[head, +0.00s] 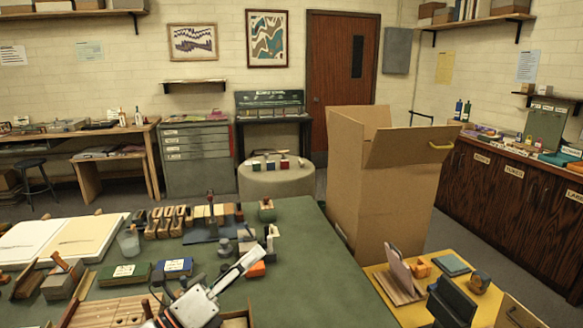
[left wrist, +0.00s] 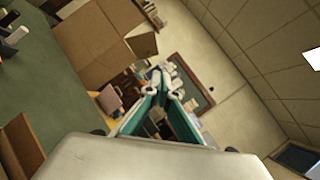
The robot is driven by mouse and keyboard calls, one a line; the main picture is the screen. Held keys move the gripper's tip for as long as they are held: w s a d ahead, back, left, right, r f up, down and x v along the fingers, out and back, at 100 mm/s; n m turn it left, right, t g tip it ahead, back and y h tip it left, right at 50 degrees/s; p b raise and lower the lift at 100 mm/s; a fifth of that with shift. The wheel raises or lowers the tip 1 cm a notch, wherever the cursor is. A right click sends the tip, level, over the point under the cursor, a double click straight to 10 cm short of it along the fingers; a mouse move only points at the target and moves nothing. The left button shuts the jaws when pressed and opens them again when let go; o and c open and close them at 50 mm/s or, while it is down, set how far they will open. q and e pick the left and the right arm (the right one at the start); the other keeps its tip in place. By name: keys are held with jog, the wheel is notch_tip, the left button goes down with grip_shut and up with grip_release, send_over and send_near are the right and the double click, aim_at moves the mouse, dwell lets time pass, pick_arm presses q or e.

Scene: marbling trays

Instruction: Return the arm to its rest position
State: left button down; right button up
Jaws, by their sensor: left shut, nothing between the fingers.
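My left gripper (head: 253,258) comes in at the bottom of the head view, left of centre, over the green table (head: 325,270). It points away from me and up to the right. In the left wrist view its two teal fingers (left wrist: 158,78) meet at their tips with nothing between them. No object hangs from it. My right gripper is not in view.
Blocks, a cup (head: 128,243) and pale trays (head: 85,240) crowd the table's left part. The table's right front is clear. A tall cardboard box (head: 385,190) stands behind the yellow table (head: 400,310), which holds several small things.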

pick_arm(q)
jog(key=s+a+f+n+t+y, duration=0.1)
jog(key=s+a+f+n+y, duration=0.1)
jog(key=a+f+n+y, duration=0.75)
jog(key=s+a+f+n+y, duration=0.2)
jog(key=a+f+n+y, duration=0.2)
jog(key=a+n+y, duration=0.6)
jog(key=s+a+f+n+g, duration=0.1)
jog(key=s+f+n, duration=0.1)
jog(key=s, duration=0.1)
jog(key=s+a+f+n+g, duration=0.2)
jog(key=f, duration=0.1)
jog(key=s+a+f+n+g, duration=0.1)
jog(key=s+a+f+n, duration=0.1)
jog(key=s+f, duration=0.1)
jog(key=shift+s+f+g+h, duration=0.2)
jog(key=shift+s+g+h, duration=0.05)
jog(key=shift+s+g, duration=0.1)
jog(key=s+a+f+n+g, duration=0.35)
jog(key=s+f, duration=0.25)
jog(key=s, duration=0.5)
jog(key=w+d+f+n+t+h, duration=0.1)
jog(key=d+f+h, duration=0.5)
jog(key=d+f, duration=0.8)
jog(key=shift+w+d+n+t+h, duration=0.3)
jog(key=shift+w+d+n+t, duration=0.1)
jog(key=shift+d+n+t, duration=0.4)
